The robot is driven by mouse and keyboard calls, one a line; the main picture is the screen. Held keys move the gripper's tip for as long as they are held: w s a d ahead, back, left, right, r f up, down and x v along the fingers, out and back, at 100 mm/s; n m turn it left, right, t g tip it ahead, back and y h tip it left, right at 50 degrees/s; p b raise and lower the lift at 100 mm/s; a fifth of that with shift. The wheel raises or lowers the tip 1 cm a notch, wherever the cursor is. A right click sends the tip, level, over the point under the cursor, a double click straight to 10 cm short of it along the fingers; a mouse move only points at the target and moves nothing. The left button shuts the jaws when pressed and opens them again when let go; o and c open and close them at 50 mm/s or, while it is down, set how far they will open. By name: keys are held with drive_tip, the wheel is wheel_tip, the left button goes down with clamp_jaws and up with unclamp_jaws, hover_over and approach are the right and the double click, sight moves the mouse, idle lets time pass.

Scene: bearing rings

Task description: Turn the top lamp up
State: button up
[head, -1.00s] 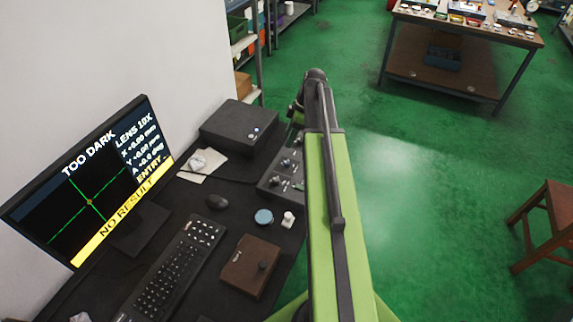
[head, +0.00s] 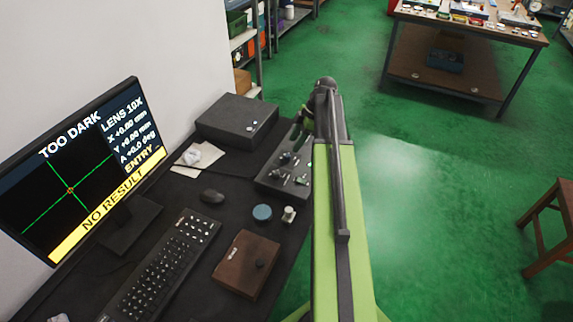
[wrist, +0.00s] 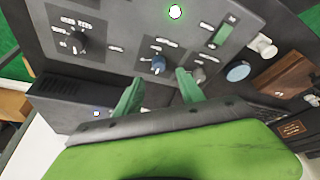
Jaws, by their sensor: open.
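The dark control panel (head: 268,178) lies at the right of the black desk, beside my arm. In the wrist view the panel (wrist: 115,22) carries a large black knob (wrist: 78,42), a blue knob (wrist: 158,63) and a grey knob (wrist: 199,75). Its labels are too small to read, so I cannot tell which knob is the top lamp's. My gripper (wrist: 159,77) is open, its green fingers apart and pointing at the blue knob, which shows between and just beyond the tips. Contact cannot be told. The monitor (head: 75,180) reads "TOO DARK" and "NO RESULT".
A black box (head: 236,120) stands behind the panel. A green-lit switch (wrist: 222,34) and a bright white light (wrist: 175,11) are on the panel. A mouse (head: 212,196), keyboard (head: 160,268), blue disc (head: 262,212), small white-topped piece (head: 289,214) and brown box (head: 246,265) occupy the desk.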

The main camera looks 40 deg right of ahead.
sight(288, 156)
drive_tip(key=b+x, duration=0.4)
drive_tip(key=x, duration=0.2)
drive_tip(key=shift+f, duration=0.25)
drive_tip(key=shift+a+f+b, duration=0.15)
drive_tip(key=shift+f+b, duration=0.15)
drive_tip(key=shift+b, duration=0.2)
drive_tip(key=shift+w+r, duration=0.1)
